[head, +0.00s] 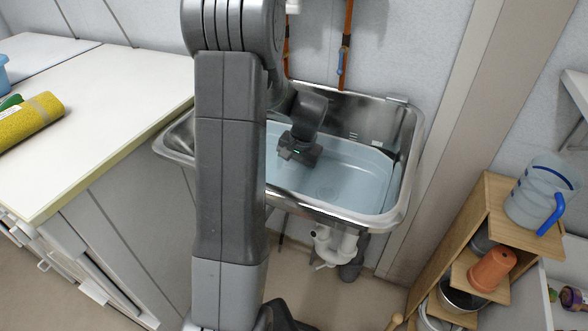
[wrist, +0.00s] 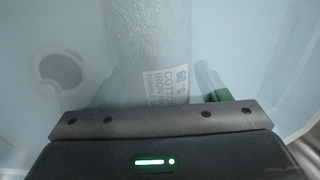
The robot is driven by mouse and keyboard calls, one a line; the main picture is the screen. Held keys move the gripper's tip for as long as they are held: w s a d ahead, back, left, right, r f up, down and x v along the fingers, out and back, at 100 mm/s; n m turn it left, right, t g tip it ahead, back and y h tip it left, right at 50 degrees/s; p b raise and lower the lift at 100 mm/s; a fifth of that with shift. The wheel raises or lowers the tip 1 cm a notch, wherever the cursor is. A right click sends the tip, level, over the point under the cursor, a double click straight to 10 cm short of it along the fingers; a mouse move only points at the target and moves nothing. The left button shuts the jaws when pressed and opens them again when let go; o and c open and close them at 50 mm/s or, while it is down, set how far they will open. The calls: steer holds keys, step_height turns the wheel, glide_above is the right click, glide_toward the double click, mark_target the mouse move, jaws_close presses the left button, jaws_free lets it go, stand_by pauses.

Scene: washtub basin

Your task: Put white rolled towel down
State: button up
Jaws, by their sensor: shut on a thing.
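The white rolled towel (wrist: 148,45) shows in the wrist view, running from the top edge down to my gripper, with a printed care label (wrist: 167,83) near the jaws. My gripper (wrist: 157,96) is shut on it, one finger on each side. In the head view my gripper (head: 299,152) is pointing down inside the pale blue washtub basin (head: 365,178). I cannot make out the towel in the head view; my arm and gripper hide that part. Whether the towel touches the basin floor is not clear.
The basin sits in a steel sink (head: 412,160) with a raised rim. A white counter (head: 120,85) with a yellow roll (head: 30,122) stands left. A wooden shelf (head: 492,195) with a jug (head: 545,195) and a clay pot (head: 490,270) stands right. The basin's right part looks clear.

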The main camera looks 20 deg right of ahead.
mark_target(302, 167)
steer(key=shift+f, duration=0.1)
steer(key=o, duration=0.6)
steer(key=shift+f, duration=0.1)
steer(key=o, duration=0.5)
steer(key=p+v, duration=0.3)
steer(key=v, duration=0.9)
steer(key=shift+r, duration=0.25)
